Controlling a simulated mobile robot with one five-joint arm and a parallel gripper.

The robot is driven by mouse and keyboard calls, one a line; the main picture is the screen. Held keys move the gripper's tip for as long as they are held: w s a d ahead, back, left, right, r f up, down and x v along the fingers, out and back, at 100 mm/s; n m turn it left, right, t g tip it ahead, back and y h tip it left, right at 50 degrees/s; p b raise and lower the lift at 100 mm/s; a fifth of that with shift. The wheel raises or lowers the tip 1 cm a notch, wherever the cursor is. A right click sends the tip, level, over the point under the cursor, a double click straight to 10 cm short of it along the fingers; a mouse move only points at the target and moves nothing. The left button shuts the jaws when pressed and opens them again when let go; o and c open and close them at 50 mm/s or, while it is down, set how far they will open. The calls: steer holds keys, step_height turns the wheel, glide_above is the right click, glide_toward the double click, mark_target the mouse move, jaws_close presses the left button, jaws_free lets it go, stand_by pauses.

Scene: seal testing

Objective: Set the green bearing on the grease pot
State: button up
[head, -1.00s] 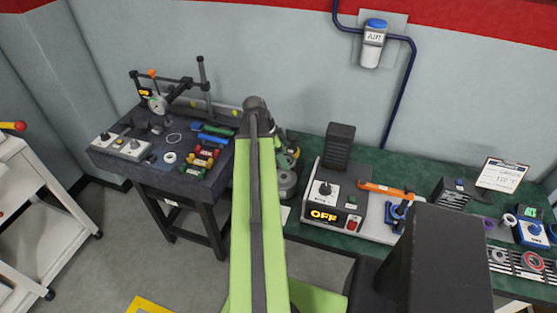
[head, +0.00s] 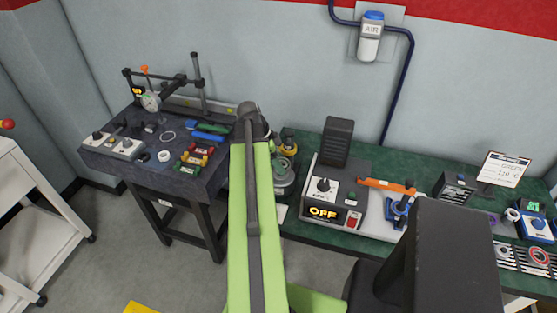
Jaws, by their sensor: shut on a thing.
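My green arm reaches forward across the gap between the two benches. Its dark end is above the left part of the green bench. The jaws of my gripper are hidden behind the arm, so neither they nor anything between them shows. I cannot make out the green bearing. A round grey item (head: 284,178) stands just right of the arm's end, partly covered by it. A small dark and yellow item with some green (head: 288,145) shows just behind it. I cannot tell whether either is the grease pot.
A heater-like unit reading OFF (head: 335,200) stands right of the arm on the green bench (head: 300,228). A dark bench (head: 105,162) with a dial-gauge stand (head: 150,101) and several coloured parts is at left. A white cart (head: 25,205) stands far left.

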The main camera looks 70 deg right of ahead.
steer(key=shift+f+b, duration=1.05)
steer(key=shift+f, duration=0.1)
steer(key=shift+f+b, duration=0.6)
steer(key=o, duration=1.8)
step_height(320, 180, up, 8)
steer(key=p, duration=0.8)
